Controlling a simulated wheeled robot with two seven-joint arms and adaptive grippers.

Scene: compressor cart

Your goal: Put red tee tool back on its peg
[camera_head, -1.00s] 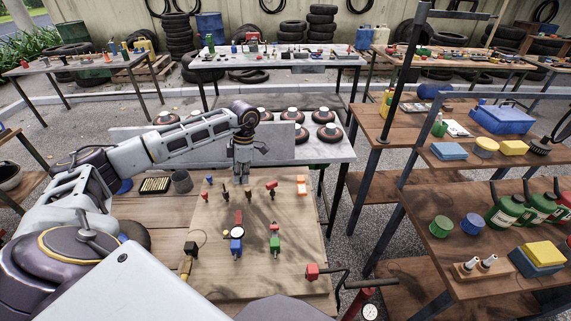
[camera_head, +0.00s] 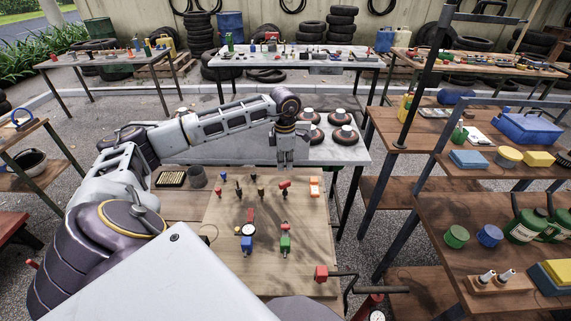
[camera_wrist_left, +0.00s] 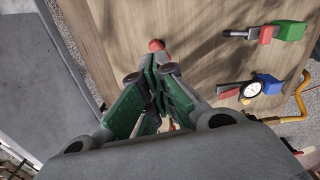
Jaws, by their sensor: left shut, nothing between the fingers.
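A small red-handled piece (camera_head: 285,184), which looks like the red tee tool, is at the upper part of the wooden board (camera_head: 225,268). Its red end (camera_wrist_left: 156,45) also shows in the left wrist view, just beyond my fingertips. Whether it sits on a peg is too small to tell. My left gripper (camera_head: 286,164) points down just above and behind it in the head view. In the left wrist view, the green-padded fingers (camera_wrist_left: 148,80) are shut, with nothing held. My right gripper is out of view.
Several small tools stand along the board's upper part. A blue gauge piece (camera_head: 247,245) and a green piece (camera_head: 285,245) lie lower. A red block (camera_head: 321,273) is at the lower right. The board's middle is mostly clear.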

